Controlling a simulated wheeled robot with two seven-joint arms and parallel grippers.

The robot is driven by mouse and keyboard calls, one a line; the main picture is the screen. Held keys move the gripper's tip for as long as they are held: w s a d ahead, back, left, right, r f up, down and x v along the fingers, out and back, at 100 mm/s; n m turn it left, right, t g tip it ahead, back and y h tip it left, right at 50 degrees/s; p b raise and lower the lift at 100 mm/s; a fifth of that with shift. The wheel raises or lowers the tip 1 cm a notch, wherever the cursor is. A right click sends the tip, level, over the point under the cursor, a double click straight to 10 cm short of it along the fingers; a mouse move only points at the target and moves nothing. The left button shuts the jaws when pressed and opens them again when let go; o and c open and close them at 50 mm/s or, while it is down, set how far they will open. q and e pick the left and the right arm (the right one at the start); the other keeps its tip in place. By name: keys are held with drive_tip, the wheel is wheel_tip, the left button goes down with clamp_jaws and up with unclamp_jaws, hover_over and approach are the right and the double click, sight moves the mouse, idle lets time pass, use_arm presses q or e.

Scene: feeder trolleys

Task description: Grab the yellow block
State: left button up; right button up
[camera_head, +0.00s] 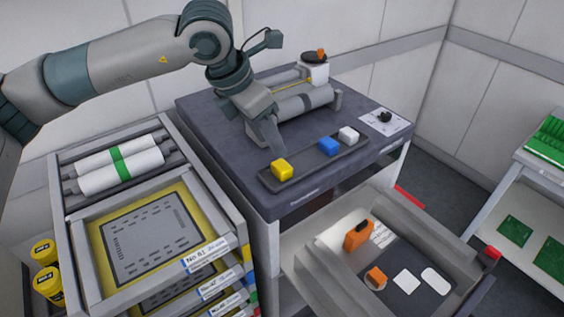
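The yellow block (282,169) sits at the left end of a shallow dark tray (311,164) on the dark-topped bench. A blue block (328,146) and a white block (348,135) stand in the same tray to its right. My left gripper (270,143) points down just above and behind the yellow block, slightly to its left in the picture. The fingers are seen from the side and overlap, so their opening is unclear. Nothing shows held in them. My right gripper is not in view.
Grey rollers (303,103) lie behind the tray. A drawer trolley (215,251) with white rolls stands at left. An open drawer (388,297) with orange items is at lower right. A shelf with green boards (515,231) stands far right.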

sight(281, 165)
use_arm(q)
drive_tip(key=shift+p+x, duration=0.3)
drive_tip(key=shift+x, duration=1.05)
drive_tip(key=shift+d+f+p, duration=0.2)
drive_tip(key=shift+f+p, duration=0.5)
drive_tip(key=shift+p, duration=0.3)
drive_tip(key=p+x, duration=0.1)
drive_tip(key=x, duration=0.2)
drive_tip(key=shift+p, duration=0.35)
drive_tip(key=shift+f, duration=0.4)
drive_tip(key=c, duration=0.7)
